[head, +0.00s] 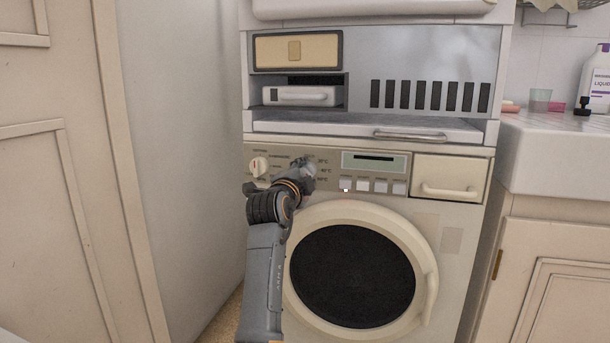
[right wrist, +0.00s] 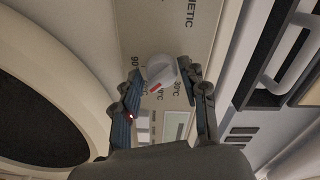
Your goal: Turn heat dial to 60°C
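The heat dial (right wrist: 160,68) is a white round knob with a red mark on the washing machine's control panel. In the right wrist view its red mark points down toward a partly hidden label ending in "0°C", between the 90°C and 30°C labels. My right gripper (right wrist: 158,77) is open, with one finger on each side of the dial. The right finger looks very close to it, and a gap shows on the left. In the head view my right gripper (head: 306,170) covers most of the dial. My left gripper is out of view.
A second white dial (head: 259,166) with a red mark sits left on the washing machine (head: 450,270) panel. A display (head: 375,161), several buttons (head: 380,187) and a drawer (head: 449,178) are to the right. The round door (head: 428,290) is below. A shelf unit (head: 420,60) stands above.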

